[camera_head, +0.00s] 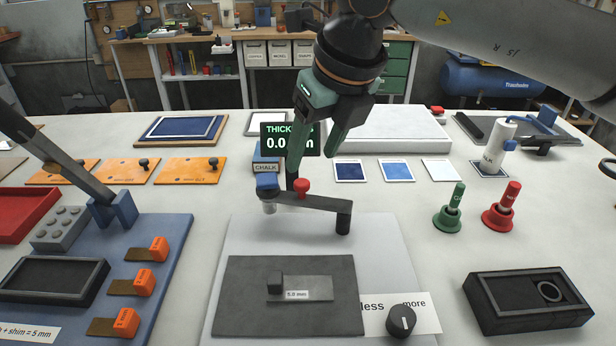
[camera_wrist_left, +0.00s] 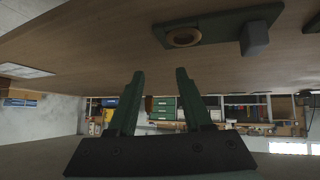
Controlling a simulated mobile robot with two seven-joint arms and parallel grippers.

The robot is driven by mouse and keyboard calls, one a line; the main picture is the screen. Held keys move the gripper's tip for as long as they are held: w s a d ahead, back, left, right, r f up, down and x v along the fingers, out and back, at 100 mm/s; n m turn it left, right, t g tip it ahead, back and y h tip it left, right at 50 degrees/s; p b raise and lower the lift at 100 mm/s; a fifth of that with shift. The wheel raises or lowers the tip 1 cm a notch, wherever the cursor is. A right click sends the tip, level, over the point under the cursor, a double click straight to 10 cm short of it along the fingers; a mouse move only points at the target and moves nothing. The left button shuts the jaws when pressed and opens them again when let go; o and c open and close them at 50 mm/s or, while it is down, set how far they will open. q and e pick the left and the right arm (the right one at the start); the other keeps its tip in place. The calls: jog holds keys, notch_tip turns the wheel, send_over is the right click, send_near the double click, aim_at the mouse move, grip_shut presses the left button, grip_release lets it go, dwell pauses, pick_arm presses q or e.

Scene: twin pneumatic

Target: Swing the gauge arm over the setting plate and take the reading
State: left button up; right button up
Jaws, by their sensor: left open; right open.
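The dark gauge arm (camera_head: 318,202) runs from a post (camera_head: 343,219) at its right end to a blue gauge head (camera_head: 267,183) with a pale tip at its left end. A red knob (camera_head: 302,187) stands on the arm. The grey setting plate (camera_head: 240,300) lies nearer, with a small dark block and a label. The gauge head is behind the plate, not over it. My right gripper (camera_head: 311,166) is open, its fingertips pointing down close to the red knob; contact is unclear. My left gripper (camera_wrist_left: 160,74) is open and empty in the left wrist view.
A display (camera_head: 290,138) behind the right fingers is partly hidden. A less/more dial (camera_head: 401,320) sits right of the plate. Green (camera_head: 449,208) and red (camera_head: 501,206) handled pieces and a dark tray (camera_head: 528,303) stand right. A blue board (camera_head: 165,260) with orange-tagged shims lies left.

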aim_at(303, 183)
jog(key=x, duration=0.6)
jog(key=shift+w+f, duration=0.2)
jog(key=shift+f, duration=0.1)
grip_shut()
dwell(1.1)
